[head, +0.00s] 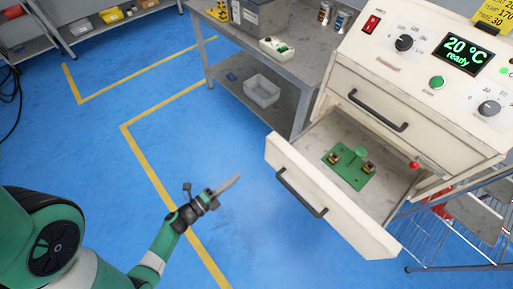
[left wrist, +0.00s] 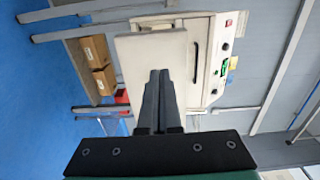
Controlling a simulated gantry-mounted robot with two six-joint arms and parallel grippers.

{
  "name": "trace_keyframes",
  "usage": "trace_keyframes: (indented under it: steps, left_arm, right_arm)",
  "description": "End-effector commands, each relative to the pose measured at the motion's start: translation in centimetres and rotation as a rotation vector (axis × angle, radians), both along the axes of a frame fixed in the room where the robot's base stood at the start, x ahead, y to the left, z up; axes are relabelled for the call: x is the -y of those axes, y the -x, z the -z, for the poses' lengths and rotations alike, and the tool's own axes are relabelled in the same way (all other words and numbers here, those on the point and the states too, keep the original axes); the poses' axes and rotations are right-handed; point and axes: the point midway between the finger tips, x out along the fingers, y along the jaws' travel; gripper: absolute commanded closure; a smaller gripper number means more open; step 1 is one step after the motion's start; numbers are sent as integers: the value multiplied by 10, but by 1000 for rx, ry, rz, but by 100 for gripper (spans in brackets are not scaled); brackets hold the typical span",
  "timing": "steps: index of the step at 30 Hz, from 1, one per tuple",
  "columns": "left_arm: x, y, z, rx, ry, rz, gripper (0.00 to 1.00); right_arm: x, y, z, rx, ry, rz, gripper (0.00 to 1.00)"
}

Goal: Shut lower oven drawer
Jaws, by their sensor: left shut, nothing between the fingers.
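The lower oven drawer (head: 345,222) is pulled well out of the cream oven (head: 437,150) in the head view. It has a dark bar handle (head: 300,193) on its front and holds a green board (head: 350,170) with two copper-coloured parts. My left gripper (head: 236,180) is shut and empty, left of the drawer front and apart from it in the head view. In the left wrist view, the shut fingers (left wrist: 159,76) overlap the pale drawer front (left wrist: 135,55); whether they touch cannot be told there. My right gripper is not in view.
The upper drawer (head: 365,95) is shut. A grey workbench (head: 300,62) with boxes and cans stands left of the oven, a white bin (head: 262,90) on its lower shelf. A wire rack (head: 460,225) stands at the right. Blue floor before the drawer is clear.

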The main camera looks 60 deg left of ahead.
Motion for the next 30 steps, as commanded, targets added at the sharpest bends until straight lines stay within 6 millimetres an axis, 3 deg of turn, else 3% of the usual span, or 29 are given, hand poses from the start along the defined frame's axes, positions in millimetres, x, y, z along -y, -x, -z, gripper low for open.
trace_keyframes:
  steps: [8,21,30]
  left_arm:
    - [-5,-14,1,6,-7,2,100]
    - [-27,-102,2,8,-5,2,100]
    - [-37,-136,0,5,-3,-2,100]
  right_arm:
    - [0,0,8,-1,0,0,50]
    - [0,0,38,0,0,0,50]
    - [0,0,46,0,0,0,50]
